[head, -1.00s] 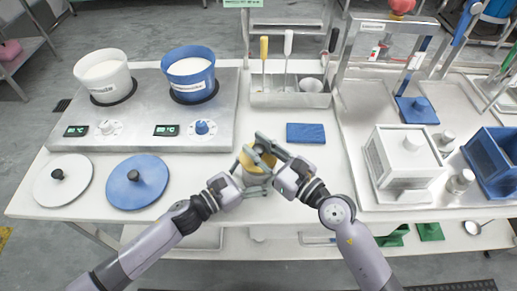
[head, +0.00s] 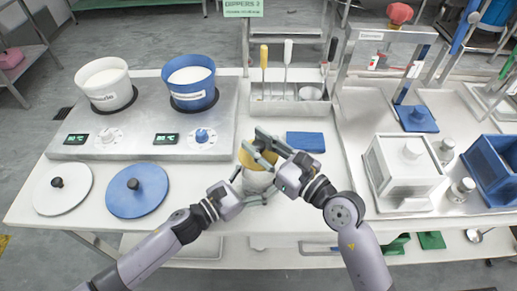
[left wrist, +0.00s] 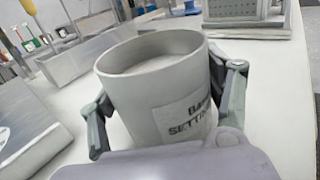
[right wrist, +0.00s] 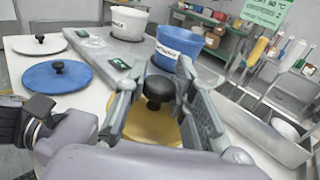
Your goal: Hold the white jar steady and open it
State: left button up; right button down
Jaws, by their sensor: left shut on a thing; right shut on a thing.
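The white jar (head: 258,181) stands upright on the table's front part. In the left wrist view the jar (left wrist: 160,95) shows an open top, pale contents and a label. My left gripper (head: 252,187) is shut around the jar's sides, one finger on each side. A yellow lid (head: 252,158) with a black knob is over the jar in the head view. My right gripper (head: 260,148) is shut on this knob (right wrist: 158,88), with the yellow lid (right wrist: 150,128) below its fingers. The lid is raised clear of the jar's rim.
White (head: 62,188) and blue (head: 137,189) lids lie to the left. Two pots stand on a heater (head: 140,125) behind. A utensil tray (head: 290,107) stands at the back, a white box (head: 402,165) at the right.

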pick_arm(q)
jog(key=o, duration=1.8)
jog(key=v, duration=1.2)
jog(key=shift+s, duration=0.15)
pick_arm(e)
jog(key=shift+s, duration=0.1)
